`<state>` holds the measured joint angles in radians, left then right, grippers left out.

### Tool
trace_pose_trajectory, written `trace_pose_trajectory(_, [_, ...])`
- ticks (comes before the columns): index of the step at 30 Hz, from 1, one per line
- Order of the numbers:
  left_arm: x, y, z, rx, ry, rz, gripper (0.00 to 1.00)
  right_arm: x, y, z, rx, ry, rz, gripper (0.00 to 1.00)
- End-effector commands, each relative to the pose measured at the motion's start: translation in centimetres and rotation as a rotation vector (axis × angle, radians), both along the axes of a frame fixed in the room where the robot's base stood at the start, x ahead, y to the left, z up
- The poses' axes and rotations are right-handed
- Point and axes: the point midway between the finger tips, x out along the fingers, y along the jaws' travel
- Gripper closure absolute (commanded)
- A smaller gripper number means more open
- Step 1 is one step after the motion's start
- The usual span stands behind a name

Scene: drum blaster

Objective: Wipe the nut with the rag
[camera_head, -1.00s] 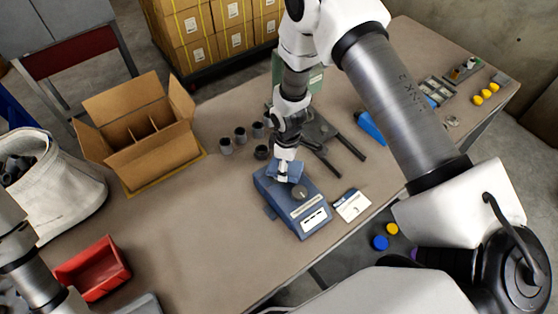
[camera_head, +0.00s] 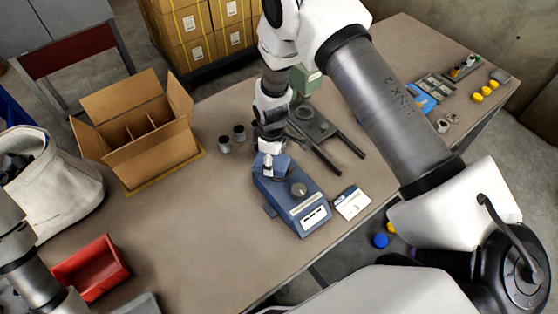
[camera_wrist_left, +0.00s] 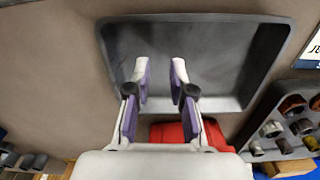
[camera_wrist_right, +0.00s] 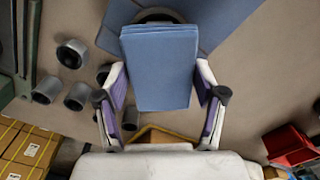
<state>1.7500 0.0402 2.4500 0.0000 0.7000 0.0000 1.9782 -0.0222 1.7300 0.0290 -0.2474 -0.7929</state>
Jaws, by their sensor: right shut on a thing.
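The blue folded rag (camera_wrist_right: 160,68) is between the fingers of my right gripper (camera_wrist_right: 160,92), which is shut on it. In the head view, my right gripper (camera_head: 267,170) holds the rag (camera_head: 282,163) over the back end of a blue device (camera_head: 308,211). I cannot tell whether the rag touches it. A dark ring (camera_wrist_right: 160,14) shows partly behind the rag in the right wrist view; I cannot tell whether it is the nut. My left gripper (camera_wrist_left: 161,72) is open and empty above a grey tray (camera_wrist_left: 265,60).
Dark grey cylinders (camera_head: 224,144) stand left of the device, partly hidden by my right arm. A black forked fixture (camera_head: 318,130) is behind it. A white card (camera_head: 352,203) lies to its right. An open cardboard box (camera_head: 150,150) and red bin (camera_head: 90,267) stand left. Front-middle table is clear.

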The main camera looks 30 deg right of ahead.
Motion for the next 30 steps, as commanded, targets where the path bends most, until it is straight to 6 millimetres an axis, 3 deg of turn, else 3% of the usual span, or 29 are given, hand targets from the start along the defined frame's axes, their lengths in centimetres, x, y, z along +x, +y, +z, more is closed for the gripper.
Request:
trace_pose_trajectory(8, [0.0, 0.0, 0.0, 0.0, 0.0, 0.0, 0.78, 0.0, 0.0, 0.0, 0.0, 0.0, -0.001, 0.58])
trace_pose_trajectory(23, [0.0, 0.0, 1.3, 0.0, 0.0, 0.0, 0.78, -2.9, -2.8, 0.1, -0.001, 0.004, -0.002, 0.58])
trace_pose_trajectory(30, [0.0, 0.0, 1.3, 0.0, 0.0, 0.0, 0.78, -3.2, -3.1, 0.0, 0.001, 0.001, -0.002, 0.58])
